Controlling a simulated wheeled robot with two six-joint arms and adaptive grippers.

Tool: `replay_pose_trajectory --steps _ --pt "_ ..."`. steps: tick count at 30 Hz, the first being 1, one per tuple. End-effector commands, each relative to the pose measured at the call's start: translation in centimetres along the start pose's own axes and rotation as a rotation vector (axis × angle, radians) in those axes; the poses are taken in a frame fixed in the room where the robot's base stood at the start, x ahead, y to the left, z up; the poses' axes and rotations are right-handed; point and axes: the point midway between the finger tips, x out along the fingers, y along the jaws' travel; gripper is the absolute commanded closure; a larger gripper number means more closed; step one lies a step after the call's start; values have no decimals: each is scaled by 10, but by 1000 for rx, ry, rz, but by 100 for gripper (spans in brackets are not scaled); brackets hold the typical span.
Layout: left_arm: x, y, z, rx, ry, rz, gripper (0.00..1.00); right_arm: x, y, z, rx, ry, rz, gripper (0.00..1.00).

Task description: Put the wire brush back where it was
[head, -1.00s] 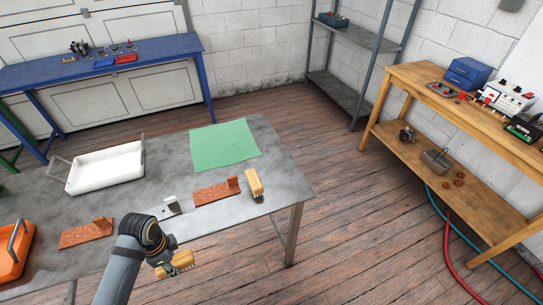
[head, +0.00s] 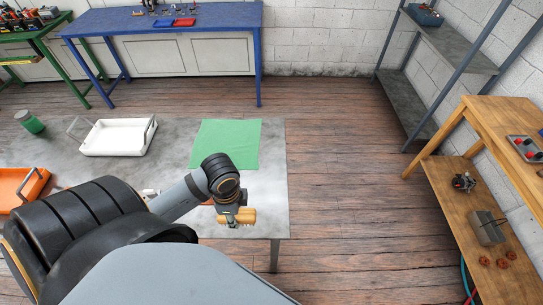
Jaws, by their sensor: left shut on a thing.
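My left gripper (head: 231,212) is shut on a wire brush (head: 245,216) with a yellow wooden block. It holds the brush over the front right part of the grey metal table (head: 270,190); I cannot tell whether the brush touches the tabletop. The second, similar brush seen earlier near this corner does not show apart from the held one. A sliver of a rusty bracket (head: 208,202) shows beside my left wrist. My left arm hides most of the table's front. My right gripper is not in view.
A green cloth (head: 225,140) lies behind the gripper. A wooden bench (head: 460,190) stands at right, with open floor between.

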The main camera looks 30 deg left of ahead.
Motion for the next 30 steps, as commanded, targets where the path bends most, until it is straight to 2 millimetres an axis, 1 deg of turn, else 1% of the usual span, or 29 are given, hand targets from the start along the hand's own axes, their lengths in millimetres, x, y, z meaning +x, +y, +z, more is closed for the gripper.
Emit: replay_pose_trajectory --steps 3,7,10,12,15,19,26,27,30 --pt "12 -16 -15 -8 14 4 86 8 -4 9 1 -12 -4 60" --pt "22 -47 -35 -7 12 4 86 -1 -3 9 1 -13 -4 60" --pt "33 -72 -50 -2 9 5 86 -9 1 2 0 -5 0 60" --pt "52 -83 -56 -1 5 7 86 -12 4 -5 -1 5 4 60" --pt "72 -97 -64 0 3 5 86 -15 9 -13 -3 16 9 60" --pt "88 -107 -71 1 3 3 86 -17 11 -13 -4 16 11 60" --pt "97 -114 -74 1 3 2 86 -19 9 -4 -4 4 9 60" --pt "102 -113 -74 1 0 5 86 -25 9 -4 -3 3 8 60" --pt "118 -112 -74 1 1 5 86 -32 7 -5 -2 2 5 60"
